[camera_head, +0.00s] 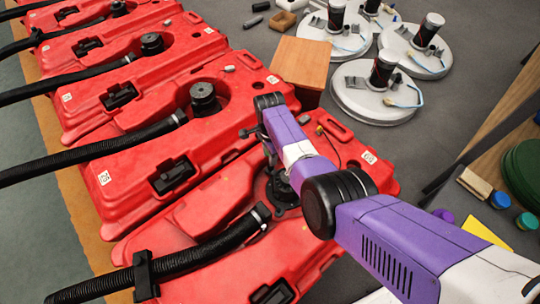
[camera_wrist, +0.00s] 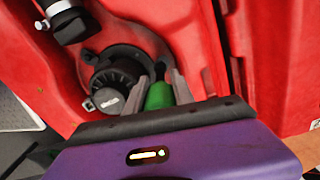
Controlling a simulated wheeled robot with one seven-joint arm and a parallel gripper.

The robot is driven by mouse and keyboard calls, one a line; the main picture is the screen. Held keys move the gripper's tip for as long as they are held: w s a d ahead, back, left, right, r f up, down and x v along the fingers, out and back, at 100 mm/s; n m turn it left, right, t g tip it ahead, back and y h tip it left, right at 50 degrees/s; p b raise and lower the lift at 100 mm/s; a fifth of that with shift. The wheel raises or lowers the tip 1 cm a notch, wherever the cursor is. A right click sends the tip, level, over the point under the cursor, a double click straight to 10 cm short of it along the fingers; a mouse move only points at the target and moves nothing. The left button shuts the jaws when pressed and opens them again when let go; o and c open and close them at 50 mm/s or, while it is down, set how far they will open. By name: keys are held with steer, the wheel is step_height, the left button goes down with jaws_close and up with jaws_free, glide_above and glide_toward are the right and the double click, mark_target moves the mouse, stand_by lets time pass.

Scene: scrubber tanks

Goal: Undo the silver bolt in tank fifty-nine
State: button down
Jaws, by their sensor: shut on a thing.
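A red tank (camera_head: 220,200) lies under my arm, with a dark round fitting (camera_head: 283,190) in its recess, partly hidden by the arm. A small pale grey disc (camera_wrist: 107,100) shows at the cap's near edge. I cannot make out a silver bolt; the fingertips' contact with the tank is unclear.
More red tanks (camera_head: 130,100) stand in a row to the upper left, with black hoses (camera_head: 90,150) across them. A wooden box (camera_head: 300,65) and white round bases (camera_head: 375,95) stand on the grey floor behind. A wooden shelf edge (camera_head: 510,110) is at right.

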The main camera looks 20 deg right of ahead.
steer(key=m, duration=0.7)
steer(key=shift+w+m+b, duration=0.1)
steer(key=shift+m+b, duration=0.2)
steer(key=shift+b, duration=0.05)
steer(key=m, duration=0.7)
steer(key=shift+m+b, duration=0.4)
steer(key=shift+f+b, duration=0.9)
steer(key=shift+f, duration=0.05)
stand_by(0.4)
steer(key=n+p, duration=0.1)
steer(key=n, duration=0.5)
steer(key=shift+r, duration=0.1)
steer(key=n, duration=0.4)
steer(key=shift+n, duration=0.3)
